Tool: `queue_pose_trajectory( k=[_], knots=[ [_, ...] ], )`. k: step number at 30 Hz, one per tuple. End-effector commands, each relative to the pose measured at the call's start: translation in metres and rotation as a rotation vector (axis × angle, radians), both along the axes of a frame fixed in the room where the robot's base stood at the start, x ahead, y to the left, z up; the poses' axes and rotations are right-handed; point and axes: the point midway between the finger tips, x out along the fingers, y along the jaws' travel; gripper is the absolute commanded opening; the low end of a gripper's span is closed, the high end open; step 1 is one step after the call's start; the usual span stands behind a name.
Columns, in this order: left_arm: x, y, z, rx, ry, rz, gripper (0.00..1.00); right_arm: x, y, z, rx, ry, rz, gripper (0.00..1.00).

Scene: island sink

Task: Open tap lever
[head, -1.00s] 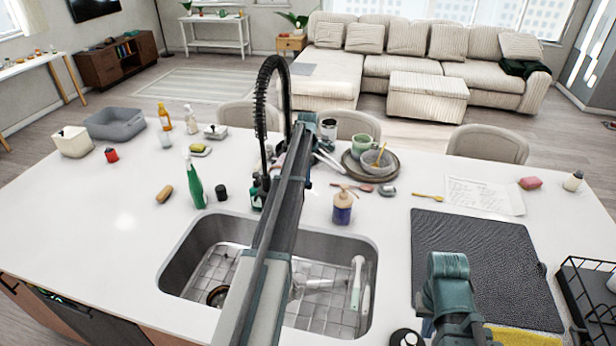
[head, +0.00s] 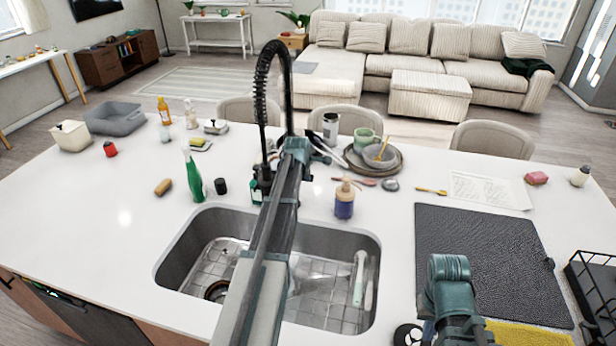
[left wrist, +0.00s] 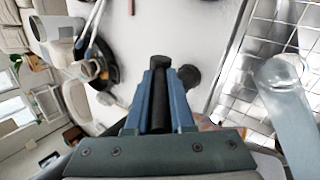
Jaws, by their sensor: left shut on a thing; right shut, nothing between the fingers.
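The black spring-neck tap (head: 265,95) stands behind the sink (head: 190,245). My left arm reaches over the sink to the tap's base, and its fingers are hidden in the head view. In the left wrist view my left gripper (left wrist: 160,95) is shut on a short black rod, which looks like the tap lever (left wrist: 160,103). A round black knob-like part (left wrist: 189,76) is just right of the fingertips. My right gripper (head: 460,330) is shut and empty, low over the front of the counter near the dark mat; its fingertips are barely seen.
A green bottle (head: 193,178) stands left of the tap and a soap pump bottle (head: 344,202) right of it. A dark drying mat (head: 480,250) and a black rack (head: 595,290) lie right. A pale brush (head: 358,280) is in the sink.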

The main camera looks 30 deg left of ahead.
Motion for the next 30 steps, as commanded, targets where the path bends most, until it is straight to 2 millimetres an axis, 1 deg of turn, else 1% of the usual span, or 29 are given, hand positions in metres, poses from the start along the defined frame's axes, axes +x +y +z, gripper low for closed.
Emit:
queue_pose_trajectory(
  k=[1,4,18,19,23,30],
  knots=[
    [-0.0036,-0.0014,-0.0031,0.001,-0.006,0.0,0.0,0.0,0.0,-0.0039,0.0,0.0,0.001,0.0],
    [-0.0037,-0.0014,-0.0026,0.006,-0.023,0.0,0.0,0.0,0.0,-0.0055,0.0,0.0,0.001,0.0],
    [-0.003,-0.0012,-0.0014,0.008,-0.034,-0.002,0.0,0.0001,0.0,-0.0057,0.0,0.0,0.002,0.0],
    [-0.0029,-0.0011,-0.0013,0.009,-0.035,-0.001,0.26,0.0001,0.0,-0.0057,0.0,0.0,0.002,0.0],
    [-0.0026,-0.0011,-0.0011,0.009,-0.036,-0.001,0.5,0.0,0.0,-0.0056,0.0,0.0,0.001,0.0],
    [-0.0021,-0.0008,-0.0008,0.01,-0.037,-0.001,0.51,0.0,0.0,-0.0055,0.0,0.0,0.001,0.0]
  ],
)
